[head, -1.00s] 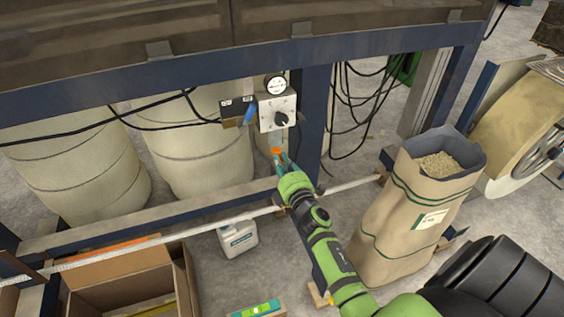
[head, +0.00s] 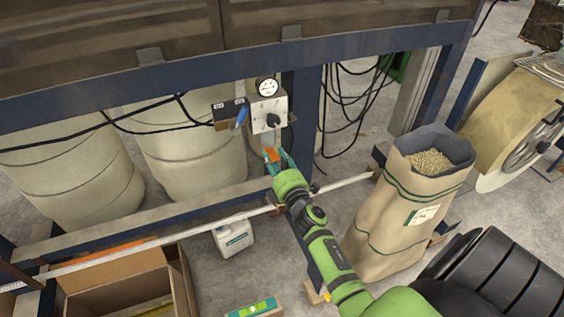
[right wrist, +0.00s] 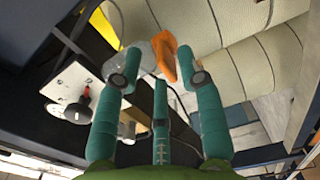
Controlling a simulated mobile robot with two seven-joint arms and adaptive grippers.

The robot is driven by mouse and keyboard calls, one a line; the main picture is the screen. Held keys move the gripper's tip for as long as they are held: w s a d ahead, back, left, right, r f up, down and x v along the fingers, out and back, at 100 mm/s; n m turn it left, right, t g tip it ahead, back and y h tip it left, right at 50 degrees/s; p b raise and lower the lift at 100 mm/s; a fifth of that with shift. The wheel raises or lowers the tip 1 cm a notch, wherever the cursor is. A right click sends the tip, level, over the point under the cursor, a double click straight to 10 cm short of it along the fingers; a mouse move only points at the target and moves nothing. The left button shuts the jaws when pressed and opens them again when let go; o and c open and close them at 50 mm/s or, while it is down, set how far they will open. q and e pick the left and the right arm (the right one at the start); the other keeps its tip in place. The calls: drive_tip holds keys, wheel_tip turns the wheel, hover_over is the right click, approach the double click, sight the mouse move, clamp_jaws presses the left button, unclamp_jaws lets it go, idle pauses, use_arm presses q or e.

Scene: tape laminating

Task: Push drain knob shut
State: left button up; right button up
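The orange drain knob (head: 271,154) shows low under the control box in the head view, right at my right gripper's tips. In the right wrist view the orange knob (right wrist: 165,55) lies beside a greyish see-through bowl (right wrist: 142,52), between and just beyond the fingertips, close to the right-hand finger. My right gripper (head: 280,158) has its teal fingers spread apart, with a clear gap between them in the right wrist view (right wrist: 158,66). I cannot tell whether a finger touches the knob. My left gripper is not in view.
The control box (head: 270,112) with a black dial and a gauge (head: 267,87) sits above the gripper on the blue frame (head: 303,125). Black cables hang to the right. Pale drums (head: 180,150) stand behind. A paper sack (head: 410,210) stands right of my arm.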

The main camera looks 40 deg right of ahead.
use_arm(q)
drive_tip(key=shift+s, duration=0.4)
use_arm(e)
drive_tip(key=v, duration=1.1)
drive_tip(key=shift+s, duration=0.2)
